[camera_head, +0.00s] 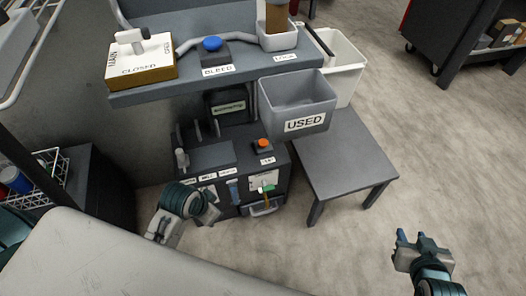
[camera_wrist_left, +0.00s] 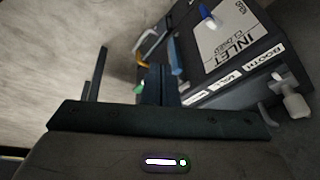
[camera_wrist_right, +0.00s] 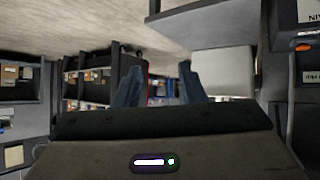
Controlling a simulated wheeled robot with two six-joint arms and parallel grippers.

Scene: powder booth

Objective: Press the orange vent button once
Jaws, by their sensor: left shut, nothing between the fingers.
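The orange button (camera_head: 264,143) sits on a dark base on top of the dark cabinet (camera_head: 226,135), with a small white label in front of it that is too small to read. In the head view my left wrist is low in front of the cabinet, left of and nearer than the button, and apart from it. My left gripper (camera_wrist_left: 163,82) is shut and empty in the left wrist view, with the cabinet's front beyond; the button is not clear there. My right gripper (camera_head: 414,238) is open and empty over bare floor, far right of the button. Its fingers also show in the right wrist view (camera_wrist_right: 159,82).
Above the cabinet a grey shelf (camera_head: 215,83) carries a MAIN box (camera_head: 140,62) and a blue BLEED button (camera_head: 212,44). A grey USED bin (camera_head: 298,104) hangs close beside and above the orange button. A low grey table (camera_head: 345,160) stands right.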

